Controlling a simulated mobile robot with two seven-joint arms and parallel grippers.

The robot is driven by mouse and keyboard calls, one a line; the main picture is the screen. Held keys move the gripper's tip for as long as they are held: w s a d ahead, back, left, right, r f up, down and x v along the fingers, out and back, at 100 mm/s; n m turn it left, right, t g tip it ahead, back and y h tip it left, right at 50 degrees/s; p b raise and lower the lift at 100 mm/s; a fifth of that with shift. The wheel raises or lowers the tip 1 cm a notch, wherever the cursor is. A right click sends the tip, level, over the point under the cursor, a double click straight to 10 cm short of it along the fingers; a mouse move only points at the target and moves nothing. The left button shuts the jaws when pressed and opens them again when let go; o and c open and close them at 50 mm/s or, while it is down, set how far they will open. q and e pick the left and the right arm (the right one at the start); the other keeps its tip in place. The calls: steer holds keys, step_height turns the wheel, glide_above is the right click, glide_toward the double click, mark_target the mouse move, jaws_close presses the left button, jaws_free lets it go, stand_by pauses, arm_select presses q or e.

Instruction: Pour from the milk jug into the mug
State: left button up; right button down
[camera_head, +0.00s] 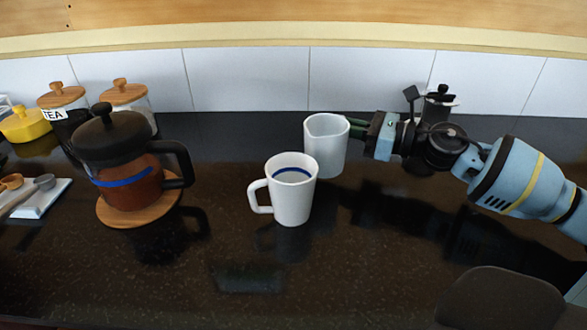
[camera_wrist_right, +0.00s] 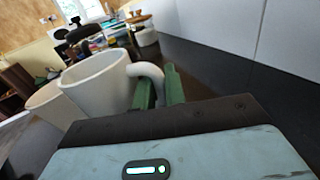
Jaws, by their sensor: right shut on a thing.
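The white milk jug (camera_head: 326,146) is just behind and to the right of the white mug (camera_head: 291,198) in the head view. My right gripper (camera_head: 362,130) comes in from the right and is shut on the jug's handle. In the right wrist view the green fingers (camera_wrist_right: 160,88) are on either side of the handle of the jug (camera_wrist_right: 95,88), and part of the mug (camera_wrist_right: 45,97) shows beyond it. The jug looks about upright; I cannot tell whether it touches the counter. The mug stands upright, handle to the left, with a dark blue band inside. My left gripper is not in view.
A French press (camera_head: 125,165) on a round wooden coaster (camera_head: 140,212) stands to the left. Lidded jars (camera_head: 62,98) and a yellow dish (camera_head: 24,125) are behind it. A grinder-like item (camera_head: 438,97) stands behind my right arm.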

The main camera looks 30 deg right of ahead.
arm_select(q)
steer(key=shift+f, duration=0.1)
arm_select(e)
steer(key=shift+r, duration=0.1)
